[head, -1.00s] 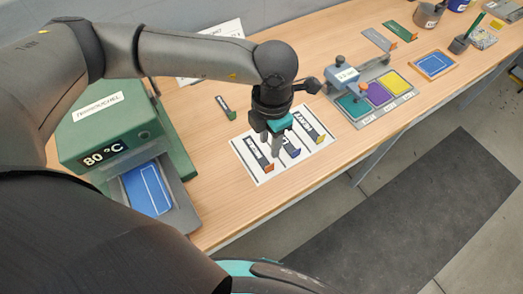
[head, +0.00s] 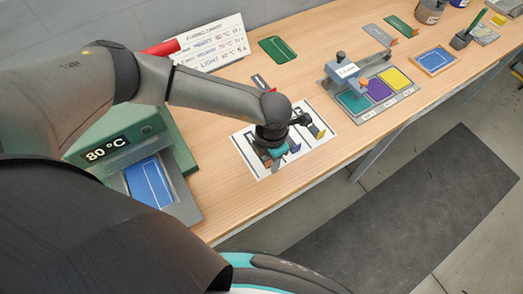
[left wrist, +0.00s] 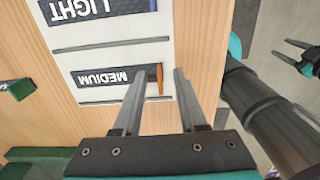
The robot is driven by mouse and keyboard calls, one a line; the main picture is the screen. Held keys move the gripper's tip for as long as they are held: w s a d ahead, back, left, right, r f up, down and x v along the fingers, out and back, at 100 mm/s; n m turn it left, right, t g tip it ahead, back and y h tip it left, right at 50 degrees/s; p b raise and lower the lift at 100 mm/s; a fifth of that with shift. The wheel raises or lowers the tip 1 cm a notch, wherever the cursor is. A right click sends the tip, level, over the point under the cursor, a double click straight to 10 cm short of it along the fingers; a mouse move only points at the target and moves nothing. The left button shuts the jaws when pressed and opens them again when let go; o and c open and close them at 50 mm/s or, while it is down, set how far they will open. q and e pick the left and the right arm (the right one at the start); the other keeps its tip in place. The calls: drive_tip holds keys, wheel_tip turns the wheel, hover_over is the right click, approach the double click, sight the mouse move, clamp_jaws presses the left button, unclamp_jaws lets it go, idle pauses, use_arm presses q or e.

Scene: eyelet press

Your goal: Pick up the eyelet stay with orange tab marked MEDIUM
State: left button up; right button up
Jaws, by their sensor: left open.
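The MEDIUM stay (left wrist: 118,77) is a dark strip with an orange tab (left wrist: 160,79) at its end, lying on a white sheet in the left wrist view. My left gripper (left wrist: 160,75) is open and low over the sheet, its two fingertips on either side of the orange tab with nothing gripped. In the head view my left gripper (head: 272,160) largely covers this stay. The LIGHT stay (left wrist: 100,8) lies parallel to it at the top of the wrist view. A small dark two-pronged shape (left wrist: 297,55) at the right edge looks like my right gripper; its jaw state is unclear.
The white sheet (head: 262,172) also bears a stay with a yellow tab (head: 319,132). A green press reading 80 °C (head: 120,145) stands to the left. A tray with teal, purple and yellow pads (head: 380,92) stands to the right. Bare wood lies in front of the sheet.

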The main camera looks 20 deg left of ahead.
use_arm(q)
clamp_jaws()
idle(0.3)
idle(0.3)
